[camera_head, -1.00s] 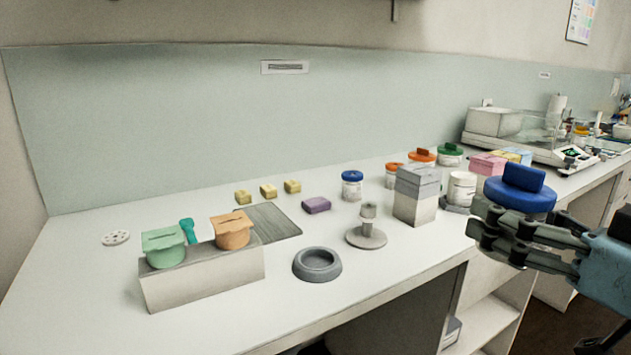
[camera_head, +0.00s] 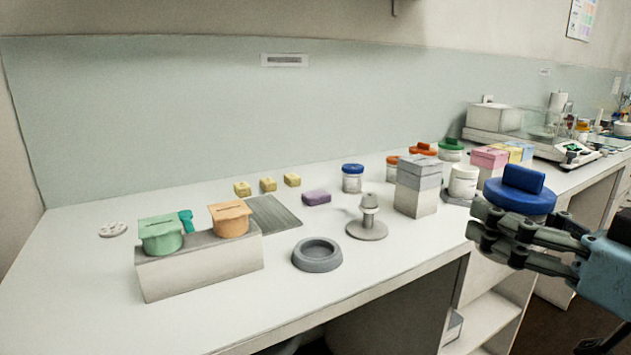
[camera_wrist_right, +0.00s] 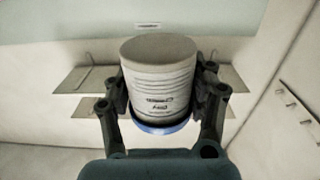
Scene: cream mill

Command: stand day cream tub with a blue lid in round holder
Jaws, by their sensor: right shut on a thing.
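The day cream tub has a broad blue lid (camera_head: 520,195) with a raised blue block handle. My right gripper (camera_head: 484,226) is shut on this tub at the right of the head view, in front of the bench edge. In the right wrist view the white tub body (camera_wrist_right: 160,80) sits between the two fingers, with printed label lines and the blue lid rim at the lower side. The fingers hide most of the body in the head view. The round holder (camera_head: 317,266), a grey ring-shaped dish, lies empty on the bench, well left of the gripper. My left gripper is out of view.
A grey stand with a post (camera_head: 367,230) is right of the holder. Grey stacked boxes (camera_head: 417,188) and a white jar (camera_head: 463,182) stand between it and the gripper. A smaller blue-lidded jar (camera_head: 352,180) is behind. A block with green and orange pots (camera_head: 205,265) is left.

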